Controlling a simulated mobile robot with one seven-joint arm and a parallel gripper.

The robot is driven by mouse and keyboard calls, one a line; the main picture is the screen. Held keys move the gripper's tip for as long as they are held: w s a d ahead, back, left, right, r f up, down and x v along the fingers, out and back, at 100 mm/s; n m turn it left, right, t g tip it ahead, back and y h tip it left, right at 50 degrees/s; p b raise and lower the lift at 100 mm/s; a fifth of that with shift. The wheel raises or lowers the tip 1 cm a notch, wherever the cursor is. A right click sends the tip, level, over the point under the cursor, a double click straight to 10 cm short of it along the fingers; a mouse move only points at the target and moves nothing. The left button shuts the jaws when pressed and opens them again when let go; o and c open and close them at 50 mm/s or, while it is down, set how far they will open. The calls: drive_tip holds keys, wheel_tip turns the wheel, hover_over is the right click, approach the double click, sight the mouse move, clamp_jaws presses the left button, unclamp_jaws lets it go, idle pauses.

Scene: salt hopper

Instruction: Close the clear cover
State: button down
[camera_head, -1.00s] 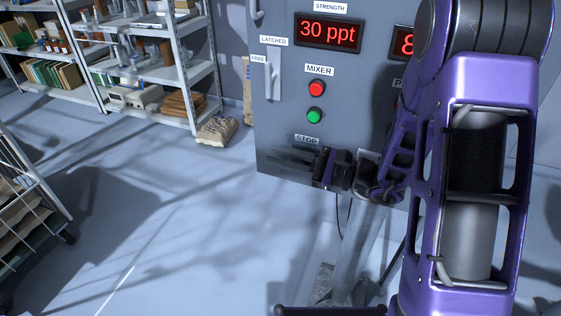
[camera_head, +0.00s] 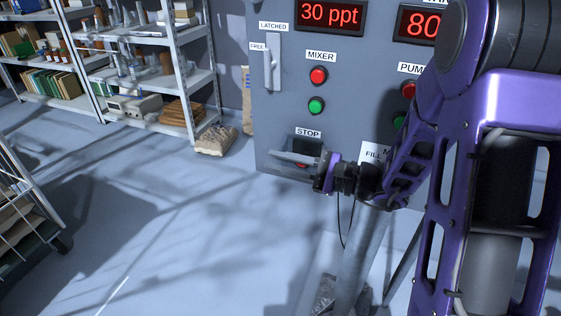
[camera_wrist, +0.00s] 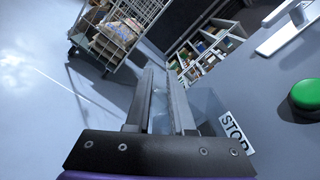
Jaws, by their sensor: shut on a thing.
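The STOP station is low on the grey panel, under its STOP label (camera_head: 308,133), with a dark recess and a bit of red showing behind my fingers. My gripper (camera_head: 280,157) reaches across it from the right, fingers pointing left. In the wrist view my gripper (camera_wrist: 161,78) is shut on a thin, pale see-through edge between its two fingers, which appears to be the clear cover (camera_wrist: 160,115). The cover seems to stand out from the panel beside the STOP label. Its hinge and most of its outline are hard to make out.
Above are a green button (camera_head: 316,105), a red button (camera_head: 318,75) and a latch handle (camera_head: 268,68) on the panel. A grey post (camera_head: 362,255) stands below my gripper. Shelves (camera_head: 150,100) are at the back left, a wire cart (camera_head: 25,205) at the left. The floor between is clear.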

drive_tip(key=shift+f, duration=0.1)
drive_tip(key=c, duration=0.8)
unclamp_jaws()
drive_tip(key=v, duration=1.7)
drive_tip(key=shift+d, duration=0.25)
drive_tip(key=shift+p, duration=0.3)
